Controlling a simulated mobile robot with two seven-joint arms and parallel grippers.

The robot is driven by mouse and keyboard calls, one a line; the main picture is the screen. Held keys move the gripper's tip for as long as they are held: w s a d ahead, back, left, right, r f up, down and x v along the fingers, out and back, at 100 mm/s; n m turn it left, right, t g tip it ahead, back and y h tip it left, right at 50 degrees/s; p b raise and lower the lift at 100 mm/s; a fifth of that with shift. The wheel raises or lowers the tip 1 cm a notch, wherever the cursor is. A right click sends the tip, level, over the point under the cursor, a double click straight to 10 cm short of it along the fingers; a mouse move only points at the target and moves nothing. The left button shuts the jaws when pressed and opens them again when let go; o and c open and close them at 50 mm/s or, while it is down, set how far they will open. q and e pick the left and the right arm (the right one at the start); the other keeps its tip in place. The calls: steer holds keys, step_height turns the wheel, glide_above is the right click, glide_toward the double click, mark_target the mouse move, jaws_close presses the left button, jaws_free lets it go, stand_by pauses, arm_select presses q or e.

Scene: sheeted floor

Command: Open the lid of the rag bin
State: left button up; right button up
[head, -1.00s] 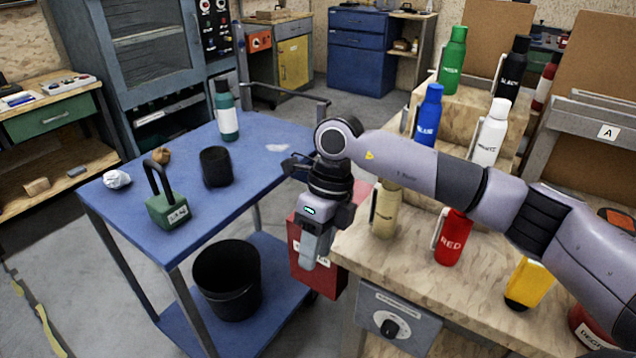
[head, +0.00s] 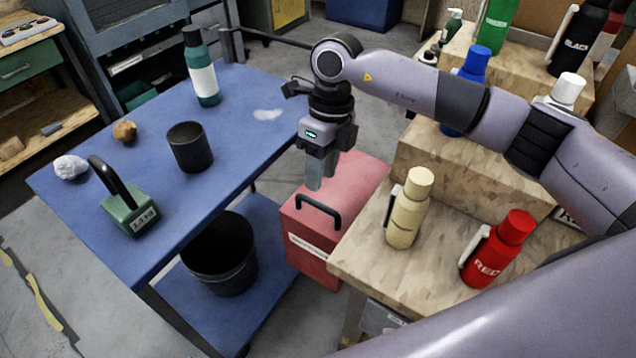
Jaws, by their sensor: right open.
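The rag bin appears to be the red box (head: 304,245) on the floor between the blue cart and the wooden bench; its white label is too small to read. Its red lid (head: 355,183) is shut, with a black arched handle (head: 318,207) standing on it near the front edge. My right gripper (head: 318,178) is open and empty, pointing down above the lid, a little above and behind the handle in the picture. It hides part of the lid's far left side. My left gripper is not in view.
The blue cart (head: 235,130) at left holds a green weight (head: 130,214), a black cup (head: 190,148) and a teal bottle (head: 201,75). A black bucket (head: 220,262) sits on its lower shelf. A cream bottle (head: 407,208) and red bottle (head: 497,250) stand on the bench (head: 395,278) close beside the bin.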

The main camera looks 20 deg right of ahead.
mark_target(317, 201)
steer(key=shift+s+a+f, duration=0.1)
steer(key=shift+a+f, duration=0.05)
steer(key=shift+f, duration=0.7)
steer(key=shift+s+a+f, duration=0.15)
steer(key=shift+f, duration=0.75)
steer(key=shift+s+a+f, duration=0.1)
steer(key=shift+a+f, duration=0.05)
steer(key=shift+f, duration=0.7)
jaws_close()
